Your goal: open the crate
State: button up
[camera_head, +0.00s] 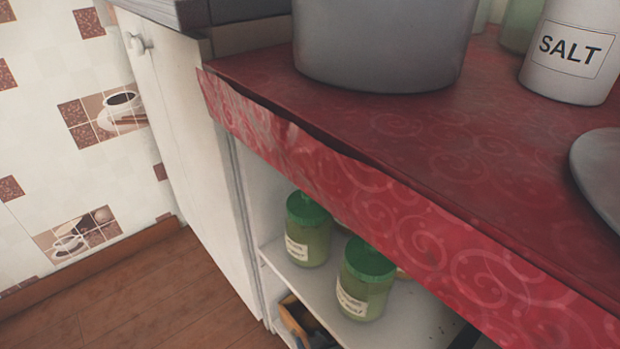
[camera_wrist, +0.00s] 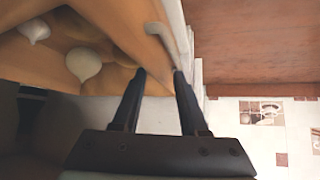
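The wooden crate (camera_wrist: 120,25) fills the upper left of the wrist view, seen into from above, with pale onion- or garlic-like bulbs (camera_wrist: 84,64) inside. A pale curved handle (camera_wrist: 166,38) is on its right-hand panel. My gripper (camera_wrist: 159,74) is open, its two dark fingers apart at the crate's near right corner. The right fingertip is close to the lower end of the handle; I cannot tell whether they touch. Nothing is clearly held. In the head view only an orange-brown corner of what looks like the crate (camera_head: 296,318) shows, low under the counter. My gripper is not clearly visible there.
Two green-lidded jars (camera_head: 308,230) (camera_head: 366,280) stand on the shelf above the crate. A red oilcloth (camera_head: 430,130) covers the counter, bearing a grey pot (camera_head: 380,45), a salt canister (camera_head: 570,50) and a grey round object (camera_head: 600,175). Wooden floor (camera_head: 150,310) at lower left is clear.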

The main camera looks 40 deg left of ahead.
grip_shut()
dwell(1.2)
